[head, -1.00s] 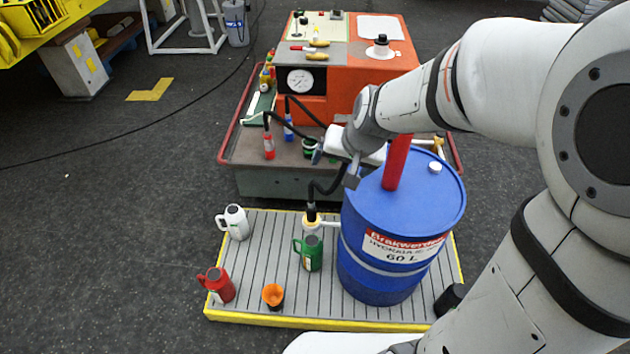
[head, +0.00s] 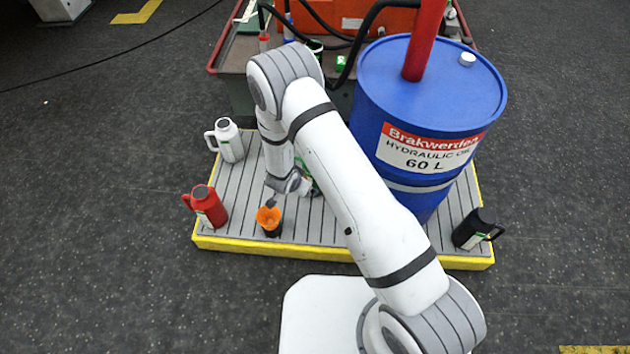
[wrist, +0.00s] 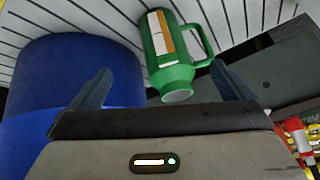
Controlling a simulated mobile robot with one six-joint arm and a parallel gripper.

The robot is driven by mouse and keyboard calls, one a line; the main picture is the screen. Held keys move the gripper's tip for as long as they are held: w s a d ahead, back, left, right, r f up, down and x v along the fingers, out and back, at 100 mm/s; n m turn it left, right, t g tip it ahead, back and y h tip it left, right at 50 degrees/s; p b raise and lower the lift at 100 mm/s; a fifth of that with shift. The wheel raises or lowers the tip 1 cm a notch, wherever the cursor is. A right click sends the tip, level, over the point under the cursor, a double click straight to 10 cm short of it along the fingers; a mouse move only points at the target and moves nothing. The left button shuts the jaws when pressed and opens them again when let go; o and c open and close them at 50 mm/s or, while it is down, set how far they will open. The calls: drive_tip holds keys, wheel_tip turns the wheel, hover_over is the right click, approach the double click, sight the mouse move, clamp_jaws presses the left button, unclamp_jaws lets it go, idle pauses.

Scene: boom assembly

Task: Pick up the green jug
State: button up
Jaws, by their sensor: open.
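The green jug (wrist: 172,50) shows in the wrist view, with a white and orange label, a handle on its right and its mouth toward the camera. My gripper (wrist: 163,84) is open in that view, one finger on each side of the jug's mouth end. The jug appears ahead of the fingers; I cannot tell the exact gap. Nothing is held. In the head view my arm hides most of the jug, and only a small green patch shows beside my wrist.
A blue oil drum (head: 425,105) stands right of my arm on the yellow-edged tray (head: 340,252). A white jug (head: 229,141), a red jug (head: 207,206), an orange-topped funnel (head: 269,219) and a black jug (head: 476,231) are also on the tray. Hoses hang behind.

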drive_tip(key=w+d, duration=0.1)
drive_tip(key=w, duration=0.2)
drive_tip(key=w+d+f+b, duration=0.1)
drive_tip(key=w, duration=0.3)
drive_tip(key=w+d+f+b, duration=0.1)
drive_tip(key=w+d, duration=0.1)
drive_tip(key=w, duration=0.1)
drive_tip(key=shift+w, duration=0.15)
drive_tip(key=shift+b+x, duration=0.45)
drive_tip(key=shift+x, duration=0.75)
drive_tip(key=shift+w+d+f, duration=0.15)
drive_tip(key=shift+w+f, duration=0.05)
drive_tip(key=shift+w, duration=0.2)
drive_tip(key=shift+c, duration=0.6)
drive_tip(key=c, duration=1.8)
drive_tip(key=shift+r, duration=0.1)
drive_tip(key=shift+c, duration=0.3)
